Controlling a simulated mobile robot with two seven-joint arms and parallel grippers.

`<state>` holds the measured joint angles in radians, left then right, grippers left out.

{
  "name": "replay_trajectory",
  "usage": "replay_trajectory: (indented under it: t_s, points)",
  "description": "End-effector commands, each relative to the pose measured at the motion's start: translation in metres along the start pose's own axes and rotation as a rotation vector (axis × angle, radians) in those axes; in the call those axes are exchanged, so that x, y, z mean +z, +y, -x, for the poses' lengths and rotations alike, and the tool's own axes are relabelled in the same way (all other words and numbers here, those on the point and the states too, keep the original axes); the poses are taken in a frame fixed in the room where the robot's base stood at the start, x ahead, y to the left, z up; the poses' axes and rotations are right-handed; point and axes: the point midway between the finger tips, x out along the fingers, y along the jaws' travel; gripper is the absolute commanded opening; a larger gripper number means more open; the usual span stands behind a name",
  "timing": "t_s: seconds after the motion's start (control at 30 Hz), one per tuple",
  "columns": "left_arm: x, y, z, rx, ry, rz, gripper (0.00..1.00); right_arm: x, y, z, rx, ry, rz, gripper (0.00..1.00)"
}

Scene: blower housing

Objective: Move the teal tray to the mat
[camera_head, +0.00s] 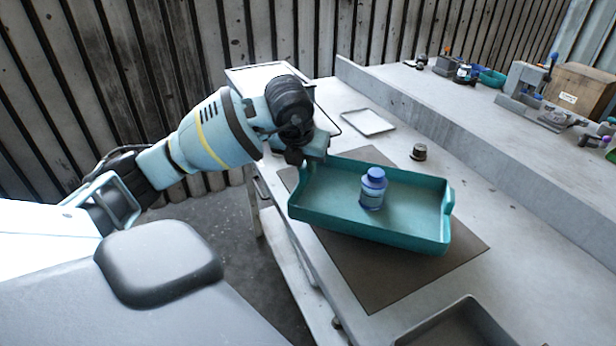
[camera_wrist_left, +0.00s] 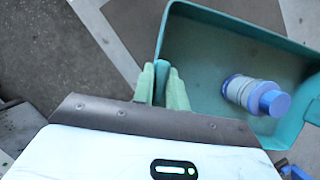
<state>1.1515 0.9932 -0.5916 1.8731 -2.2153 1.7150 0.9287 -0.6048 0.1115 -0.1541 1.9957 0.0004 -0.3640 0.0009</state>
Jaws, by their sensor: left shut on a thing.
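The teal tray (camera_head: 365,228) is above the brown mat (camera_head: 380,285) on the grey bench, covering much of it. I cannot tell whether it touches the mat. A blue-capped bottle (camera_head: 373,188) stands inside the tray. My left gripper (camera_head: 316,156) is at the tray's left end. In the left wrist view, the fingers (camera_wrist_left: 162,84) are shut on the rim of the tray (camera_wrist_left: 180,55), and the bottle (camera_wrist_left: 250,93) shows inside. My right gripper is not in view.
A small white tray (camera_head: 368,122) and a dark-topped jar (camera_head: 418,152) are on the bench behind. A raised ledge (camera_head: 420,100) holds a cardboard box (camera_head: 578,90) and several small items. A dark-grey tray (camera_head: 455,325) is at the near edge.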

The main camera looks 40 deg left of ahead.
Motion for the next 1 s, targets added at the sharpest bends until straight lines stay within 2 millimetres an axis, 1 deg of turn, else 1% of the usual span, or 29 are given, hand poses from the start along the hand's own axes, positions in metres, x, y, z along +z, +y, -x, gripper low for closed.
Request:
replay_trajectory:
  t_s: [0.07,0.17,0.43,0.67,0.8,0.83,0.9,1.0]
  points:
    - [0.001,0.000,0.001,-0.003,-0.004,0.002,0.00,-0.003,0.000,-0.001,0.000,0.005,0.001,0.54]
    - [-0.001,0.000,-0.003,-0.002,-0.003,0.002,0.00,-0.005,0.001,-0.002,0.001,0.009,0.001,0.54]
    - [-0.013,0.000,-0.032,-0.002,-0.003,0.002,0.00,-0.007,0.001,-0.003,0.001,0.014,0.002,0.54]
    - [-0.013,0.000,-0.033,-0.003,-0.005,0.002,0.00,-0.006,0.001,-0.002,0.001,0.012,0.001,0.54]
    - [-0.014,0.000,-0.036,-0.003,-0.004,0.002,0.00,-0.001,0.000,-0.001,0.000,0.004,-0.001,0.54]
    - [-0.015,0.001,-0.037,0.000,-0.001,0.000,0.16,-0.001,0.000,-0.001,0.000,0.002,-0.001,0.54]
    - [-0.015,0.001,-0.036,0.000,-0.001,0.000,0.25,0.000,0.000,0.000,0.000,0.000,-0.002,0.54]
    - [-0.015,0.001,-0.036,0.000,-0.001,0.000,0.36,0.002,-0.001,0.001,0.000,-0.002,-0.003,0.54]
